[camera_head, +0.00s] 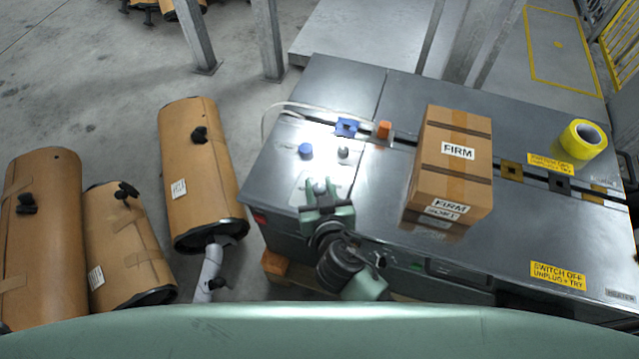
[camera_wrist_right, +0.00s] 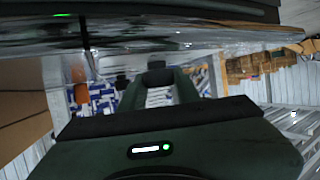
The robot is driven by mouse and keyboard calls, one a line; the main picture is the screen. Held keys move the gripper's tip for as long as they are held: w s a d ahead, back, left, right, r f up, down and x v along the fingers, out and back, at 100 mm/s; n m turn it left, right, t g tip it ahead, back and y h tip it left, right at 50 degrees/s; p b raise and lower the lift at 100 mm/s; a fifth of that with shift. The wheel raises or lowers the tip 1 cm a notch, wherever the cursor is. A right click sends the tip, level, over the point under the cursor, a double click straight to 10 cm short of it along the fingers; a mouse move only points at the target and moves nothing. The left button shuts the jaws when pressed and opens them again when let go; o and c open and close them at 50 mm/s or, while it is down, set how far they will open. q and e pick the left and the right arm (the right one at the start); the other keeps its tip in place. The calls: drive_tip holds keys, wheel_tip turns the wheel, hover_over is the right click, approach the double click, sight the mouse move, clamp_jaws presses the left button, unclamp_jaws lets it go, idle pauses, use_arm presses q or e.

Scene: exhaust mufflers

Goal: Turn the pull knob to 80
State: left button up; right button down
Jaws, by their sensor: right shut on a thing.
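My right gripper (camera_head: 320,184) reaches over the front left of the grey metal bench (camera_head: 380,218), at a small pale plate (camera_head: 301,187). Its jaws are shut on a small part there, which I take to be the pull knob. The fingers hide most of it, and no scale number or pointer can be read. My left gripper is not in view.
A blue knob (camera_head: 305,151) and a dark knob (camera_head: 343,152) stand just beyond the gripper. A blue block (camera_head: 346,127) and orange block (camera_head: 384,129) sit farther back. A cardboard box (camera_head: 450,170) stands to the right, yellow tape (camera_head: 583,139) beyond.

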drive_tip(key=n+y+p, duration=0.1)
drive_tip(key=n+g+y+p, duration=0.1)
drive_tip(key=y, duration=0.1)
drive_tip(key=n+y+p, duration=0.1)
drive_tip(key=n+p, duration=0.1)
drive_tip(key=shift+d+r+g, duration=0.15)
drive_tip(key=shift+r+g, duration=0.1)
drive_tip(key=shift+g, duration=0.05)
drive_tip(key=shift+f+n+g+y+p, duration=0.15)
drive_tip(key=shift+n+g+y+p, duration=0.45)
drive_tip(key=shift+n+y+p, duration=0.5)
drive_tip(key=c, duration=1)
unclamp_jaws()
drive_tip(key=v, duration=0.7)
drive_tip(key=shift+s+d, duration=0.2)
